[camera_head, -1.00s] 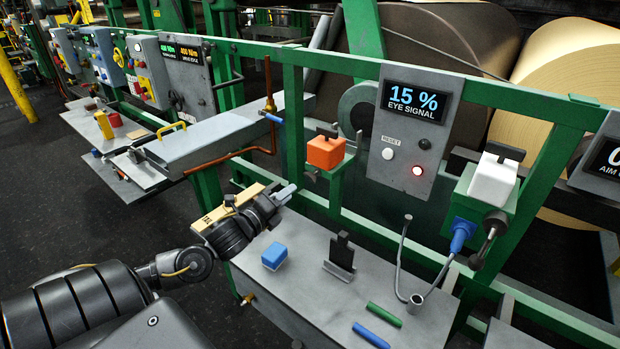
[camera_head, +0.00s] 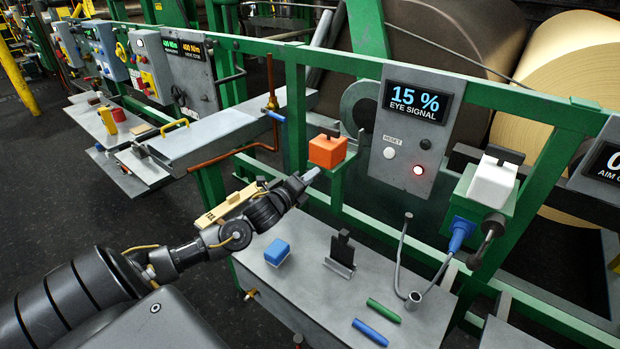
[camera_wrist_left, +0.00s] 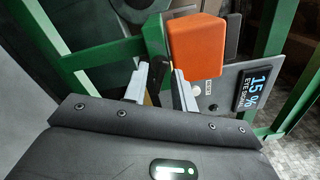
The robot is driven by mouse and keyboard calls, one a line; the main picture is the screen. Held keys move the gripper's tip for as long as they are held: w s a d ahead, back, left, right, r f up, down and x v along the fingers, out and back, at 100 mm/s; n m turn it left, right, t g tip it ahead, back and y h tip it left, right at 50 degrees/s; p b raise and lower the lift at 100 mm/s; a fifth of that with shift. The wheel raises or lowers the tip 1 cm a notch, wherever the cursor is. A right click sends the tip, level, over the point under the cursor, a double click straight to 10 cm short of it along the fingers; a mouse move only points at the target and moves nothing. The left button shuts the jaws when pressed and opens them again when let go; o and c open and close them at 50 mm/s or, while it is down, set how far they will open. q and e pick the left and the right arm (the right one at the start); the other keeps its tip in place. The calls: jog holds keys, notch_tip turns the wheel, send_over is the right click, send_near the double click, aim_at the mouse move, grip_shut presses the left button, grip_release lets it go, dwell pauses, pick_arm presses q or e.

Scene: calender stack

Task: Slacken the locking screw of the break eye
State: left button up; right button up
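An orange block-shaped eye (camera_head: 327,152) sits on a green bracket left of the eye signal panel (camera_head: 410,125), which reads 15 % with a red lamp lit. My left gripper (camera_head: 309,176) is at the lower left of this eye, just below its bracket. In the left wrist view the orange eye (camera_wrist_left: 197,47) is above and beyond the fingers. The two fingers (camera_wrist_left: 160,72) stand apart, with a dark part behind the gap that may be the screw's knob. The fingers hide the screw in the head view. I cannot tell whether they touch it. My right gripper is not in view.
A white eye (camera_head: 492,183) with a blue cable plug and dark knob is at the right. The grey table (camera_head: 330,300) below holds a blue block (camera_head: 277,252), a dark stand (camera_head: 341,252), a green pen (camera_head: 384,311) and a blue pen (camera_head: 370,332). Green rails (camera_head: 295,110) frame the space.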

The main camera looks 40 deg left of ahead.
pick_arm(q)
grip_shut()
jog(key=shift+n, duration=0.4)
jog(key=shift+n+p, duration=4.35)
jog(key=shift+n, duration=4.65)
